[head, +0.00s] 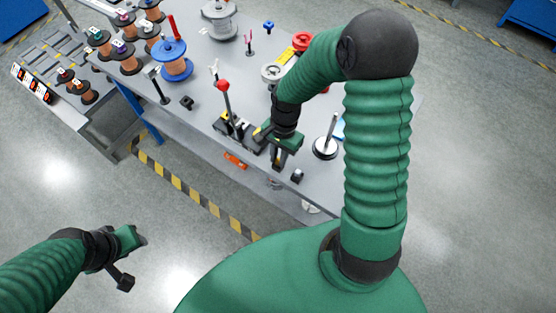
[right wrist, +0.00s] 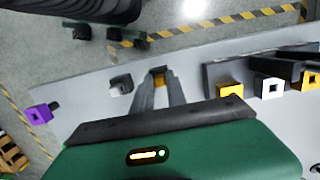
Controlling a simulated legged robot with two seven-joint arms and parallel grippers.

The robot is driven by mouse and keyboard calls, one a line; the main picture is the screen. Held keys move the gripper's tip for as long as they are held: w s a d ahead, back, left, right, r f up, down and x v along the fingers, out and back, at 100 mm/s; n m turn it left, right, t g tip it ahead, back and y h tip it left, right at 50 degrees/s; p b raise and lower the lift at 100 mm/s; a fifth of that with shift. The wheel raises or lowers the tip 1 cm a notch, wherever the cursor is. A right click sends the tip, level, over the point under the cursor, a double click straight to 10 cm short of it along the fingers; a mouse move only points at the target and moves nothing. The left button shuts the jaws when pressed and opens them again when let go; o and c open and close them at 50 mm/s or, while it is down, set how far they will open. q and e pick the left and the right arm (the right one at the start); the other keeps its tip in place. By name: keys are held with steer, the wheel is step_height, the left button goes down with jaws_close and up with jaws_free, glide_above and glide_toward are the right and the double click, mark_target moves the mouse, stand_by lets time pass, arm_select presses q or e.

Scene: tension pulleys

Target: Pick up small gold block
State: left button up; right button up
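In the head view my right gripper (head: 284,158) points down near the table's front edge, and the gold block is not clear there.
A grey-black block (right wrist: 121,85) and a purple block (right wrist: 40,114) are left of the fingers. A yellow block (right wrist: 231,90) and a white block (right wrist: 270,87) are to the right. Spools, including a blue one (head: 172,60), stand further back on the table (head: 200,95).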

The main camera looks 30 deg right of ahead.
mark_target(277, 160)
jaws_close()
steer(key=shift+r, duration=0.1)
steer(key=shift+r, duration=0.2)
step_height(277, 160, up, 3)
steer(key=shift+w+r+p, duration=0.1)
steer(key=shift+p, duration=0.25)
steer(key=s+d+r, duration=0.1)
steer(key=s+d, duration=0.9)
steer(key=d, duration=0.2)
steer(key=shift+d, duration=0.25)
steer(key=shift+s+r, duration=0.1)
